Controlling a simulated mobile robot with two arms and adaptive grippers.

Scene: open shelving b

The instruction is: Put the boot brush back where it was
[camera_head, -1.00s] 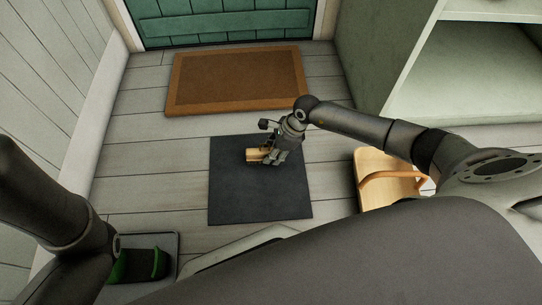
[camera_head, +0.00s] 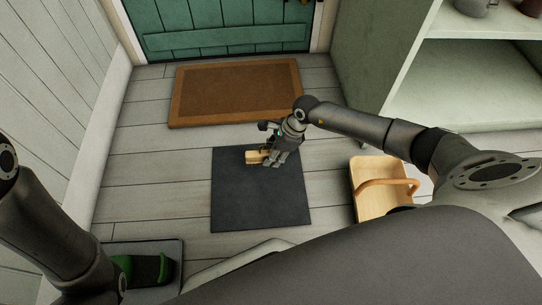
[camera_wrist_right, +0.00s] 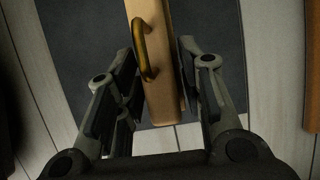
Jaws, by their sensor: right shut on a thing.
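The boot brush (camera_head: 253,157) is a pale wooden block over the far part of the dark mat (camera_head: 262,205). My right gripper (camera_head: 268,158) is shut on it. In the right wrist view, the block (camera_wrist_right: 161,98) with its brass-coloured handle (camera_wrist_right: 143,48) lies between the fingers of the right gripper (camera_wrist_right: 158,62). I cannot tell whether the brush touches the mat or is held just above it. My left arm shows at the lower left, but its gripper is not in view.
A brown doormat (camera_head: 236,91) lies before the green door (camera_head: 220,27). A wooden carrier with a curved handle (camera_head: 365,172) stands right of the dark mat. Green boots (camera_head: 150,268) are on a tray at the lower left. Open shelving (camera_head: 470,85) stands at right.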

